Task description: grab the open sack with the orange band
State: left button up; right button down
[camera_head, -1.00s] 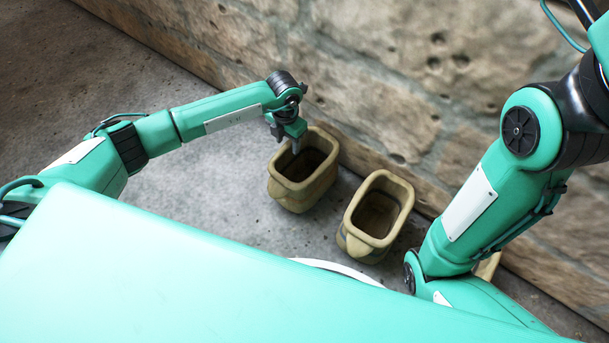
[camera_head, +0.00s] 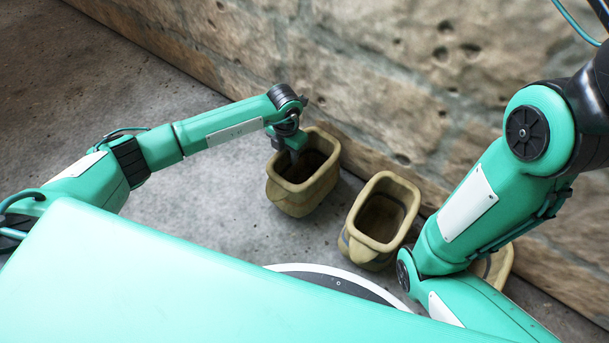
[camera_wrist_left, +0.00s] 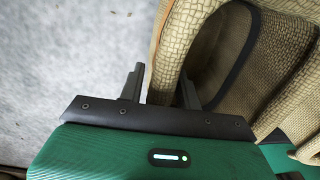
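Two open tan woven sacks stand by the wall in the head view: a left sack (camera_head: 295,199) and a middle sack (camera_head: 372,254). A third sack (camera_head: 503,266) is mostly hidden behind my right arm. My right gripper is out of sight.
A stone wall (camera_head: 400,85) runs close behind the sacks. A narrow strip of floor separates the left and middle sacks. The concrete floor (camera_head: 200,215) left of the sacks is clear. My right arm is close beside the middle sack.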

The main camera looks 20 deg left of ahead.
pick_arm(q)
grip_shut()
jog(key=shift+r, duration=0.1)
